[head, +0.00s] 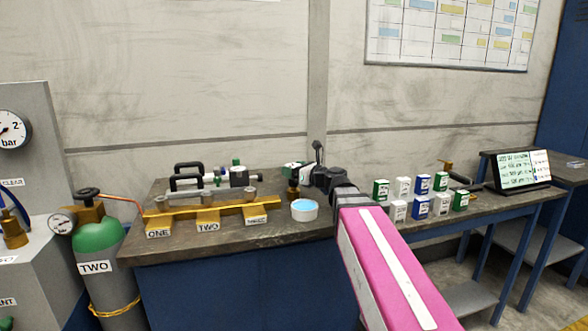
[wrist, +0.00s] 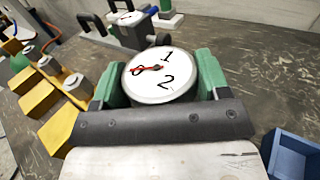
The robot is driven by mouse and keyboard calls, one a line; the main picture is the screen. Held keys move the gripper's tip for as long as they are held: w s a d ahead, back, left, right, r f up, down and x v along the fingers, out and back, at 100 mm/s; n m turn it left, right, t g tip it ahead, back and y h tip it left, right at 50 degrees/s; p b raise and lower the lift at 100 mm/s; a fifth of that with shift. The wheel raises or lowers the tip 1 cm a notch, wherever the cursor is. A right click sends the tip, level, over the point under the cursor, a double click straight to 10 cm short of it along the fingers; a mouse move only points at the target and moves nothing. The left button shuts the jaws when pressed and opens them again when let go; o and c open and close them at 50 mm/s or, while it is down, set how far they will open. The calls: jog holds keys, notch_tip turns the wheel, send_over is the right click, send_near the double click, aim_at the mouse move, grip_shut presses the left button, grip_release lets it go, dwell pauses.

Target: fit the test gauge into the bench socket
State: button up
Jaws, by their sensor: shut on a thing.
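In the head view my gripper (head: 297,170) is above the back middle of the bench. A small brass piece (head: 293,191) shows just under it; I cannot tell whether this is the gauge's stem or the bench socket. The gauge hides what lies beneath it in the wrist view.
A brass manifold (head: 220,209) labelled ONE, TWO and a third tag lies left on the bench (head: 270,240). Black-handled items (head: 187,177) stand behind it. A white tub (head: 304,210) is close in front of my gripper. Several small boxes (head: 421,184) stand to the right.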

jog(key=shift+f, duration=0.75)
jog(key=o, duration=1.1)
jog(key=shift+c, duration=0.2)
